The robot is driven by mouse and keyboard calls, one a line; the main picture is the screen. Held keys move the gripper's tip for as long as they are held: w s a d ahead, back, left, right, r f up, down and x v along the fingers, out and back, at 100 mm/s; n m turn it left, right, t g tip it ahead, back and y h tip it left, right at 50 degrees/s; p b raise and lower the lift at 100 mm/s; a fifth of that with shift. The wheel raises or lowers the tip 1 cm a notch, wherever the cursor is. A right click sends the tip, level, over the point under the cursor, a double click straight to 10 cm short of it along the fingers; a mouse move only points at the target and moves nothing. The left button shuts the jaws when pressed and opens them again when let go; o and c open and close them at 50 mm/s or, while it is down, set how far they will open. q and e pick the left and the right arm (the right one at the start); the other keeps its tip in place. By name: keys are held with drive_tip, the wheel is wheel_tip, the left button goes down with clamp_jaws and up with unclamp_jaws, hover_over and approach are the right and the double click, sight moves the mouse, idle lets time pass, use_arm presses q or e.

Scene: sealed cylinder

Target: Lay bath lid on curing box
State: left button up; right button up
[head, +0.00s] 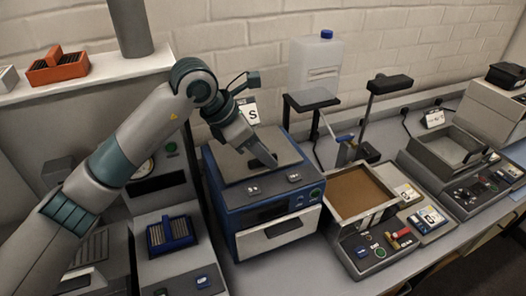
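The curing box appears to be the blue box (225,222) with a pale front panel, left of the picture's middle. A flat grey plate, which looks like the bath lid (235,165), lies on or just above its top; I cannot tell if it touches. My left gripper (264,160) points down at the middle of this plate, at or very near a dark part there. The fingertips are small and dark, so whether they are closed on the plate is unclear. My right gripper is not in view.
Right of the blue box is an open bath with a brown inside (357,188). Further right stands an open grey bath (459,146). A clear jug with a blue cap (315,65) stands behind. A blue rack (171,235) is at the left, and an orange rack (58,67) is on a ledge.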

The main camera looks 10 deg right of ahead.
use_arm(q)
drive_tip(key=shift+a+r, duration=0.1)
drive_tip(key=shift+r, duration=0.1)
drive_tip(key=b+v, duration=0.4)
drive_tip(key=v, duration=0.7)
drive_tip(key=shift+r, duration=0.3)
drive_tip(key=shift+a, duration=0.1)
